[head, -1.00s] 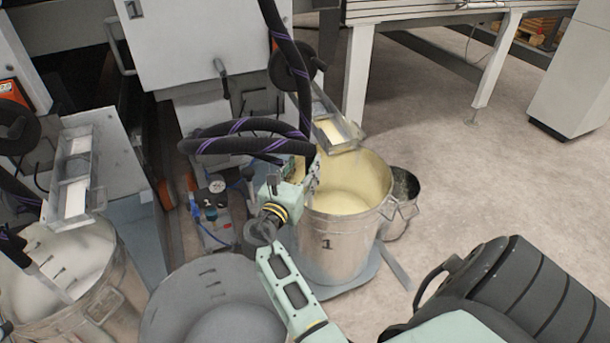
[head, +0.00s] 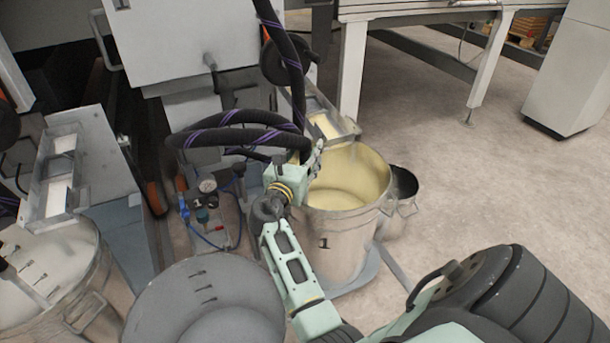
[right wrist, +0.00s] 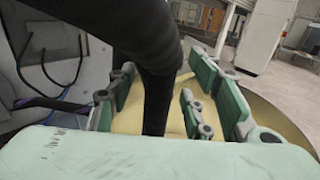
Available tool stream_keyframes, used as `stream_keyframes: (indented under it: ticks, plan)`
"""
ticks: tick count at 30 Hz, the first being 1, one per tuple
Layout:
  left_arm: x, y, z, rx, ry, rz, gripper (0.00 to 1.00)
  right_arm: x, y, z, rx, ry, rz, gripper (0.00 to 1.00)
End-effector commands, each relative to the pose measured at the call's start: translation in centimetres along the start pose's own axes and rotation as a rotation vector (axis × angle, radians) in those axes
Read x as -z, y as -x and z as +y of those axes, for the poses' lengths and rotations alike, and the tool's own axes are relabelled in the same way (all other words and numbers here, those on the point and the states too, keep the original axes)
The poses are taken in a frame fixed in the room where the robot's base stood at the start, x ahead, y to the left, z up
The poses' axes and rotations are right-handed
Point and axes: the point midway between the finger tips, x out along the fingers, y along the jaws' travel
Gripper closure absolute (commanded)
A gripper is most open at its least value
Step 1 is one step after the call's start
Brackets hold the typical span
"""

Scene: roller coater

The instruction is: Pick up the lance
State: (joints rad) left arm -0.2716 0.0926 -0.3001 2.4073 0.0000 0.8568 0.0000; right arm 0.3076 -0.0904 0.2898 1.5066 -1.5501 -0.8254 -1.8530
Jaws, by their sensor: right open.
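The lance's dark hose (head: 286,60), black with a purple spiral, hangs from above and loops beside the bucket marked 1 (head: 335,243). The lance itself is not clearly distinguishable behind my gripper and the hose. My right gripper (head: 314,162) is at the left rim of that bucket, next to the hose's lower end. In the right wrist view, a thick dark tube (right wrist: 157,75) runs down between the spread green fingers (right wrist: 180,108), over the yellow coating. The gripper is open; I cannot tell whether a finger touches the tube. My left gripper is not in view.
A small dark-lined pail (head: 402,195) stands right of the bucket. A metal trough (head: 328,118) hangs over its back rim. A gauge unit (head: 207,200) with blue tubing stands to the left. Another bucket (head: 90,295) is at lower left. The floor (head: 460,160) is clear on the right.

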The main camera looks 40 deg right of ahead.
Motion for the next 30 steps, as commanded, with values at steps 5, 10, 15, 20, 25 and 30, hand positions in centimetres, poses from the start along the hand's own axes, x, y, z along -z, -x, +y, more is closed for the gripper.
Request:
stream_keyframes:
  ticks: [5, 10, 15, 20, 25, 30]
  plan:
    - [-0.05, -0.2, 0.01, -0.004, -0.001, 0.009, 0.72, -0.1, -0.75, 0.03, -0.001, 0.0, -0.001, 0.53]
    - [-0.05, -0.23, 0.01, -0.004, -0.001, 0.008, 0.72, -0.12, -0.72, 0.02, -0.001, 0.0, 0.0, 0.56]
    - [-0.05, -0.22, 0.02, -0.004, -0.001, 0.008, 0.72, -0.1, -0.7, 0.02, -0.001, 0.0, 0.0, 0.71]
    - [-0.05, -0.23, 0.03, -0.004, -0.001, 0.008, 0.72, -0.09, -0.69, 0.02, -0.001, 0.0, 0.0, 0.85]
    - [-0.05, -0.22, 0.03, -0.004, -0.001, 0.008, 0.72, -0.09, -0.68, 0.02, -0.001, 0.0, 0.0, 1.0]
    - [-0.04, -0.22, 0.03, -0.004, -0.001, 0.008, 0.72, -0.08, -0.68, 0.02, -0.001, 0.0, 0.0, 1.0]
